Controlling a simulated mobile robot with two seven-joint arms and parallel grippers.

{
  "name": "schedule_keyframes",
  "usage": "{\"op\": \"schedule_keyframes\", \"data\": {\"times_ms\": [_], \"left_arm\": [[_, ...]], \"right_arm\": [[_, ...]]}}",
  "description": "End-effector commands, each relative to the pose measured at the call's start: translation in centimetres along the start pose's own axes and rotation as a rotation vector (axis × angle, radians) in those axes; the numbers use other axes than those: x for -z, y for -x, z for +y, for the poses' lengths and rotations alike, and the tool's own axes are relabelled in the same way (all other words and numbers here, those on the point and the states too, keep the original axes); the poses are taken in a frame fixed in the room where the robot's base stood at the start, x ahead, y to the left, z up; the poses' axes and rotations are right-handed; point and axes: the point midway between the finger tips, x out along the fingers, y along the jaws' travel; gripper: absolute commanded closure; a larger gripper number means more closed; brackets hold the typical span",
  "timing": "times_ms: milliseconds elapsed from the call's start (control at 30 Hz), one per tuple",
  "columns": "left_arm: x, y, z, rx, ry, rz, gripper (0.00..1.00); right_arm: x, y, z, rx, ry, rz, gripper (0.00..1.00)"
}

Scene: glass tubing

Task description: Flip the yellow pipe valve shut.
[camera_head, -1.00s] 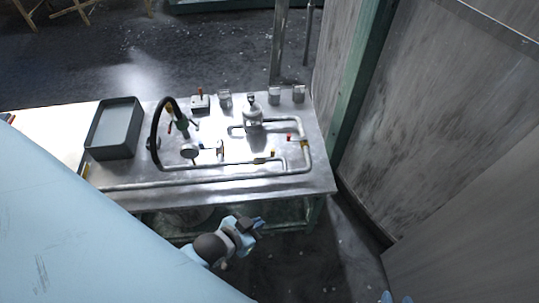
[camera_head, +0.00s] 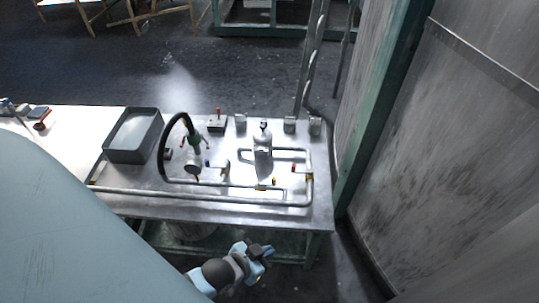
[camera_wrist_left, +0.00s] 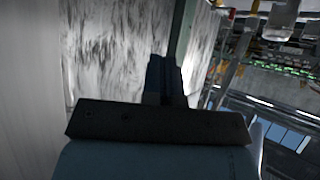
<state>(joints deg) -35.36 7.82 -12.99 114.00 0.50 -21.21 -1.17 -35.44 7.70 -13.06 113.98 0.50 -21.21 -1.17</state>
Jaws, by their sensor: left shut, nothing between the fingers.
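Metal pipes run over a steel table (camera_head: 225,208). A small yellow valve part (camera_head: 262,187) shows on the front pipe run, and another yellow-orange part (camera_head: 309,176) on the right-hand pipe. They are too small to tell which is the task's valve or how its handle stands. My left gripper (camera_head: 267,250) is shut and empty, in front of the table's front edge and apart from the pipes. In the left wrist view its fingers (camera_wrist_left: 165,78) are together, with pipework blurred at the upper right. My right gripper is not in view.
A grey tray (camera_head: 133,137) stands at the table's left. A black hose (camera_head: 162,150), a metal bottle (camera_head: 263,142) and a red-handled part (camera_head: 217,122) stand among the pipes. A grey wall panel (camera_head: 460,150) and green post (camera_head: 375,110) bound the right side.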

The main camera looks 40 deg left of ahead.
Motion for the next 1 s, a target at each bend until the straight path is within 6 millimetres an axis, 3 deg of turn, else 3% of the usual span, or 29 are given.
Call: {"op": "schedule_keyframes", "data": {"times_ms": [167, 267, 500, 700, 833, 1000], "left_arm": [[-1.1, -0.8, -0.9, 0.012, -0.057, 0.004, 1.0], [-2.9, -2.9, -3.2, 0.044, -0.205, 0.02, 1.0], [-6.8, -9.2, -12.6, 0.196, -0.82, 0.062, 1.0], [-7.5, -12.4, -18.9, 0.319, -1.253, 0.059, 1.0], [-7.2, -13.2, -21.0, 0.366, -1.409, 0.052, 1.0], [-6.8, -13.2, -21.8, 0.384, -1.47, 0.046, 1.0]], "right_arm": [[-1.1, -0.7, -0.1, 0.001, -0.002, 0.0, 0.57], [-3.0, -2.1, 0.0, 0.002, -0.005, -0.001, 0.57], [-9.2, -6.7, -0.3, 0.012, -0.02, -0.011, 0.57], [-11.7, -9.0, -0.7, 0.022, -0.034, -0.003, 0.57], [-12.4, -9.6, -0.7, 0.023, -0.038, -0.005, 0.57], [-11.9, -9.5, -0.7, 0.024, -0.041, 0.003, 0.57]]}}
